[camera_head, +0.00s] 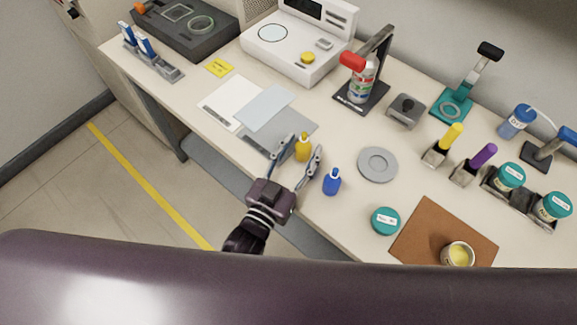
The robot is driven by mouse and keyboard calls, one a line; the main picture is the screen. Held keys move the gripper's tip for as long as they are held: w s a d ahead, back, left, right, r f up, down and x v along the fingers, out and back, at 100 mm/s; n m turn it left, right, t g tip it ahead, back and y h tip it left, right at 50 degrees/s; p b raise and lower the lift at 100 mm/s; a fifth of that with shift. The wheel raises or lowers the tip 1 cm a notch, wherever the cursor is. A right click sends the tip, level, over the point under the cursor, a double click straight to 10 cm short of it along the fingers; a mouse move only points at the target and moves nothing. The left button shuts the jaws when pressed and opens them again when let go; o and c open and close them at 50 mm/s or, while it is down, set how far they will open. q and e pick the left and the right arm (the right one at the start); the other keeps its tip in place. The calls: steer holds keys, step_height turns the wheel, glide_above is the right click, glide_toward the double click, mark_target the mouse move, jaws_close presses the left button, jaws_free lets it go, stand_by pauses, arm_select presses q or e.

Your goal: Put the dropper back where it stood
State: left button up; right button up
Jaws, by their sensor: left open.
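A small yellow dropper bottle (302,151) stands upright near the front edge of the bench, by the right corner of a grey mat (292,122). My left gripper (304,145) is open, its two fingers on either side of the yellow bottle; I cannot tell whether they touch it. The view does not show which of the two is the task's dropper. My right gripper is not in view.
A round grey disc (377,165) lies right of the bottles, with a teal-lidded jar (385,221) nearer the edge. A brown mat (420,237) bears an open cup (458,254). A white scale (291,58) and a red-capped spray can on a stand (363,80) are behind.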

arm_select(q)
steer(key=b+v, duration=0.1)
steer(key=v, duration=1)
steer(key=shift+s+a, duration=0.1)
